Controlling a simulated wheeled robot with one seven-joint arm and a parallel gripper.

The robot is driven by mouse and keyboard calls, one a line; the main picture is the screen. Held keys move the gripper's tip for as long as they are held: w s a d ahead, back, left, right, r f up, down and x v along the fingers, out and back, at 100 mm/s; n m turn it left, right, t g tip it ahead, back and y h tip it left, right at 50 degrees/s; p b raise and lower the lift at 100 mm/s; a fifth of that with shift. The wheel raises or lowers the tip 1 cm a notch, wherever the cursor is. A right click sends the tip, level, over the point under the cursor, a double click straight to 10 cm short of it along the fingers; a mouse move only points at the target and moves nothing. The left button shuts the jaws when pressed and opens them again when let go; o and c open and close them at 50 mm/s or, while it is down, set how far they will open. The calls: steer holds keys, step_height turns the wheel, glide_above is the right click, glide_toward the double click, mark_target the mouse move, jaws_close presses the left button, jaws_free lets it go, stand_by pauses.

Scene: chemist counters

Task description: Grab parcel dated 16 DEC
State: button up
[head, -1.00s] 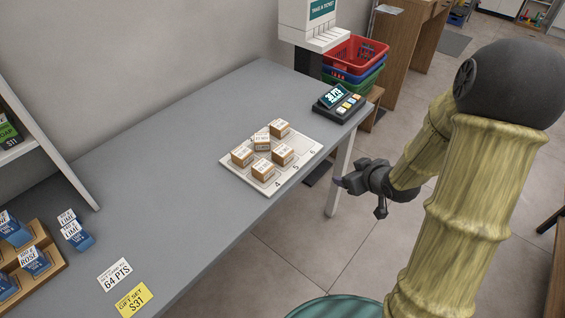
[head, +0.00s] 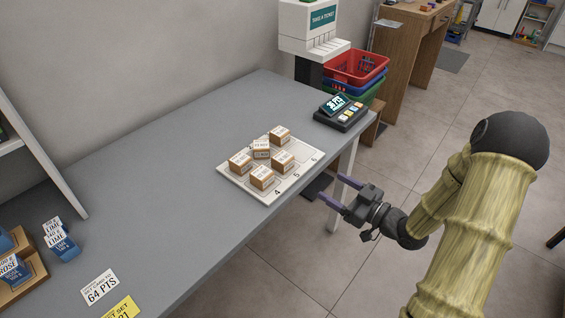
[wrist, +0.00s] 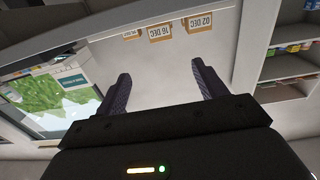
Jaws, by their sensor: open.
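Several small brown parcels with white labels stand on a white numbered board (head: 237,182) on the grey counter. The head view is too coarse to read their dates. In the wrist view, a parcel whose label appears to read 16 DEC (wrist: 167,32) is at the top, beyond the fingers. A parcel labelled 02 DEC (wrist: 200,22) is to its right, and another parcel (wrist: 131,33), partly cut off, is to its left. My gripper (head: 332,190) is open and empty, off the counter's front edge, right of the board and apart from the parcels. Its fingers (wrist: 160,70) also show in the wrist view.
A dark keypad terminal (head: 341,112) stands behind the board, with a ticket dispenser (head: 310,30) and stacked baskets (head: 355,68) beyond. Blue boxes (head: 61,242) and price cards (head: 100,288) are at the left. The counter between is clear.

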mark_target(289, 161)
steer(key=x, duration=1.2)
steer(key=x, duration=0.5)
steer(key=shift+a, duration=0.1)
steer(key=shift+c, duration=0.2)
steer(key=c, duration=1.1)
